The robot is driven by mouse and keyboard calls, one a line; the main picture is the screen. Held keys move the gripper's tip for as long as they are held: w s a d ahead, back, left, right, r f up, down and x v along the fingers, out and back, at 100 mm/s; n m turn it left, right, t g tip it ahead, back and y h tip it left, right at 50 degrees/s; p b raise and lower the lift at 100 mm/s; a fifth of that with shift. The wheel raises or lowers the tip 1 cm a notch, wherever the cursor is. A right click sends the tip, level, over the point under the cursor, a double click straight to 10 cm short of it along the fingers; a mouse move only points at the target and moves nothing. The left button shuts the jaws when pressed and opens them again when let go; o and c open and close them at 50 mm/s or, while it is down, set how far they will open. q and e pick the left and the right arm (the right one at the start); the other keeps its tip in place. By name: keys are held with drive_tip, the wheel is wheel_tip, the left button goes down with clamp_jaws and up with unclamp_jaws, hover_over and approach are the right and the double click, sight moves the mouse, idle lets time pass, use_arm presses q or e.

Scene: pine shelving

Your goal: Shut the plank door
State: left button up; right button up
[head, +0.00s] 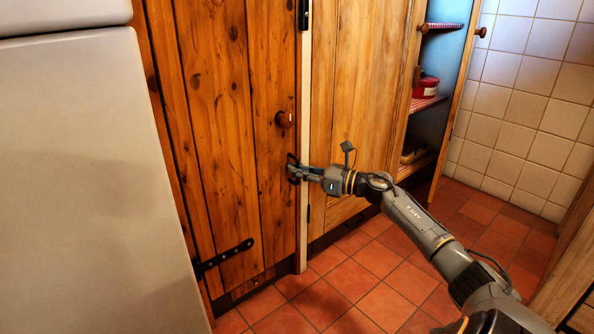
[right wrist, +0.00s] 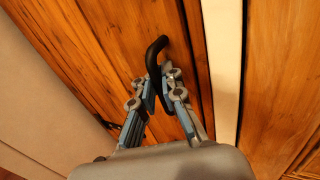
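The plank door (head: 225,120) is the upright orange-brown door left of centre in the head view. It also shows in the right wrist view (right wrist: 95,60). Its right edge stands close along a pale post (head: 303,130); I see no wide gap there. A black handle (right wrist: 153,58) is on the door near that edge. My left gripper is not in view.
A white rounded appliance (head: 80,160) fills the left. Right of the post is a paler wooden door (head: 350,100), then an open cupboard with shelves (head: 428,104) and a red tin (head: 426,86). The red tiled floor (head: 380,262) in front is clear around my right arm.

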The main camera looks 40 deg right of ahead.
drive_tip(key=shift+o, duration=0.9)
drive_tip(key=shift+w+d, duration=0.1)
drive_tip(key=shift+d, duration=0.2)
drive_tip(key=v, duration=1.2)
